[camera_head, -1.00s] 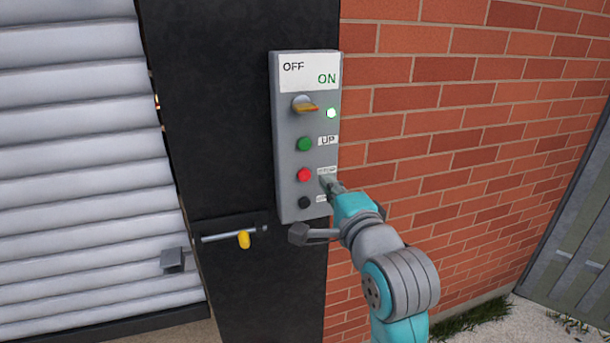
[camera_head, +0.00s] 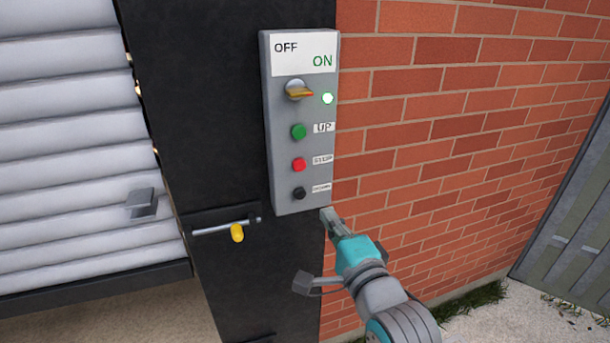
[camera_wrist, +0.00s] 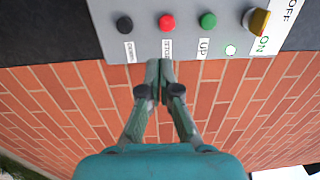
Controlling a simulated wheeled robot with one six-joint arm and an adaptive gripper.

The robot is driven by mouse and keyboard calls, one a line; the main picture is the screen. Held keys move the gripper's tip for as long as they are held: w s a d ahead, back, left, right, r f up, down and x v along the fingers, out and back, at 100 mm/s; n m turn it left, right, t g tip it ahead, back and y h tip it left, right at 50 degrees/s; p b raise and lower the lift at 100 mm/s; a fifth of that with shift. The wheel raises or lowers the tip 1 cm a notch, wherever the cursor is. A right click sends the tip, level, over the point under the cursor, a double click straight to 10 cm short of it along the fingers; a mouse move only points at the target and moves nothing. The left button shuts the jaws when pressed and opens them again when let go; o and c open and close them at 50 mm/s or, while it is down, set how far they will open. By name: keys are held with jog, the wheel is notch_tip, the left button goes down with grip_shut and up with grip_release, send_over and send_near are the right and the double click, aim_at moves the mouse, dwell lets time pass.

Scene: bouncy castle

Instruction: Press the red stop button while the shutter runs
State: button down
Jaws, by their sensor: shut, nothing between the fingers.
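The red stop button (camera_head: 299,164) sits on the grey control box (camera_head: 283,205), between the green UP button (camera_head: 299,131) and a black button (camera_head: 299,193). It also shows in the wrist view (camera_wrist: 167,22). My gripper (camera_head: 328,214) is shut and empty, by the box's lower right corner in the head view. In the wrist view its fingertips (camera_wrist: 160,66) lie just short of the box edge, in line with the STOP label, apart from the red button. The ribbed grey shutter (camera_head: 70,170) is partly raised, with a gap under its bottom bar (camera_head: 90,283).
The yellow selector (camera_head: 299,91) points toward ON, and the lamp (camera_head: 327,98) beside it is lit. A bolt with a yellow knob (camera_head: 237,233) is on the black post. A brick wall (camera_head: 450,130) stands right of the box, and a grey gate (camera_head: 570,240) farther right.

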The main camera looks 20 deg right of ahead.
aim_at(301, 170)
dwell(0.3)
jog(key=w, duration=1.4)
jog(key=shift+a+r, duration=0.2)
jog(key=shift+r, duration=0.05)
jog(key=shift+w+r, duration=0.15)
jog(key=shift+w, duration=0.75)
